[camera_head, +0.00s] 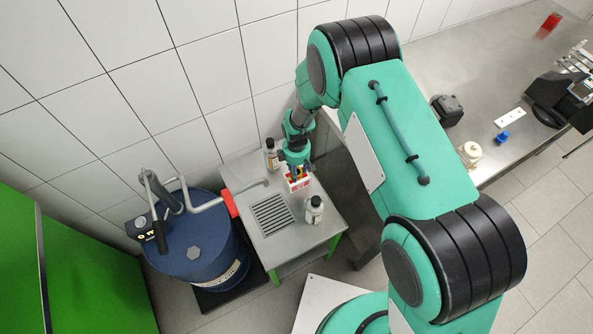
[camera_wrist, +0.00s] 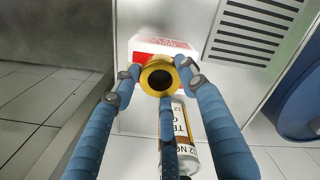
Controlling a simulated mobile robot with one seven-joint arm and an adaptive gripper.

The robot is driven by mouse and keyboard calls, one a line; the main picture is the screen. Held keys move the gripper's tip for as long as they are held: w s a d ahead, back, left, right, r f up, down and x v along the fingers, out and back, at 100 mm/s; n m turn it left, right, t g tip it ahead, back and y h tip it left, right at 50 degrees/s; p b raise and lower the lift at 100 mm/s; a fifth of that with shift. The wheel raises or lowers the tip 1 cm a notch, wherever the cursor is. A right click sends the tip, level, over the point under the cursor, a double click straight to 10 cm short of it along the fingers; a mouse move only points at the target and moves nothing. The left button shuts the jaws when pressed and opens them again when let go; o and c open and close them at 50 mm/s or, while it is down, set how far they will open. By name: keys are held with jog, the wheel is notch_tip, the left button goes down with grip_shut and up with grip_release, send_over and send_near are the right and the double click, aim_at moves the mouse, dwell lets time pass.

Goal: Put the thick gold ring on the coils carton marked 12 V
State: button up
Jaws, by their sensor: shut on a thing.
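The thick gold ring (camera_wrist: 158,64) is gripped between the blue fingers of my gripper (camera_wrist: 160,79) in the wrist view. Its dark round hole faces the camera. A white and red carton (camera_wrist: 150,44) lies right behind the ring; its print is too small to read, and the ring hides part of it. I cannot tell whether the ring touches the carton. In the head view my gripper (camera_head: 295,167) is over the red and white carton (camera_head: 297,184) on the small metal table, partly hiding it.
A labelled bottle (camera_wrist: 186,135) is close below the fingers in the wrist view. In the head view, bottles stand at the table's back (camera_head: 270,155) and front right (camera_head: 314,210). A slotted grate (camera_head: 272,215) lies in the tabletop. A blue drum (camera_head: 195,250) with a pump stands left.

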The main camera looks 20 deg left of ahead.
dwell(0.3)
jog(key=o, duration=1.2)
jog(key=shift+r, duration=0.1)
notch_tip(320, 180, up, 12)
jog(key=shift+p, duration=0.6)
